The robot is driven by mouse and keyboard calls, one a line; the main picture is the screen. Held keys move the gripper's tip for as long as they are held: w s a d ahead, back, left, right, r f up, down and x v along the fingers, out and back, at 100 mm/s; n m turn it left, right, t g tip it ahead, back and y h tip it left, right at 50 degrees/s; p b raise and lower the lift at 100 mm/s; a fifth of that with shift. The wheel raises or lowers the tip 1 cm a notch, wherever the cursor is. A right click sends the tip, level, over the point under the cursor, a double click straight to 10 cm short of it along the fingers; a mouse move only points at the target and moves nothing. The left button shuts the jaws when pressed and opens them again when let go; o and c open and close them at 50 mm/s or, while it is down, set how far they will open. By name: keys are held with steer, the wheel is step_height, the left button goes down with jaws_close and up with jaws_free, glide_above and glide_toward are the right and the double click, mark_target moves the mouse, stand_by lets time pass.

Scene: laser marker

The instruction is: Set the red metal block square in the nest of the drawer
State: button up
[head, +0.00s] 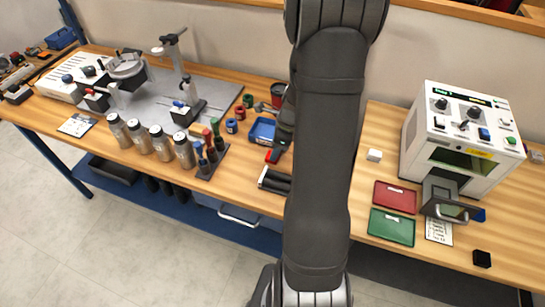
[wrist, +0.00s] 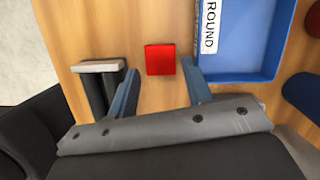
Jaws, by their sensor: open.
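The red metal block (wrist: 160,59) lies on the wooden bench in the wrist view, its red top facing the camera. My gripper (wrist: 160,68) is open, with one blue finger on each side of the block near the fingertips. No contact with the block is visible. In the head view my arm hides most of the gripper, and a small red patch (head: 270,156) shows beside it. The laser marker (head: 462,135) stands at the right, with its grey drawer (head: 443,207) out at the front. The inside of the nest is too small to make out.
A blue tray (wrist: 236,72) labelled ROUND lies right of the block. A dark object with a pale end (wrist: 98,67) is close to the left finger. Red (head: 395,198) and green trays (head: 391,228) lie left of the drawer. A small white block (head: 374,155) stands behind them.

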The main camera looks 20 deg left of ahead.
steer(key=shift+x, duration=1.65)
steer(key=shift+d, duration=0.1)
steer(key=shift+w, duration=0.1)
steer(key=c, duration=0.8)
steer(key=shift+c, duration=0.2)
steer(key=shift+r, duration=0.2)
step_height(320, 180, up, 4)
steer(key=shift+f, duration=0.15)
steer(key=s+d+r, duration=0.1)
steer(key=d+r, duration=0.6)
steer(key=d, duration=0.5)
steer(key=w+d+f+n+g+h, duration=0.2)
steer(key=w+d+n, duration=0.6)
steer(key=w+n, duration=0.4)
steer(key=shift+d+f+n+g+h, duration=0.35)
steer(key=shift+n+h, duration=0.15)
steer(key=shift+n, duration=1.4)
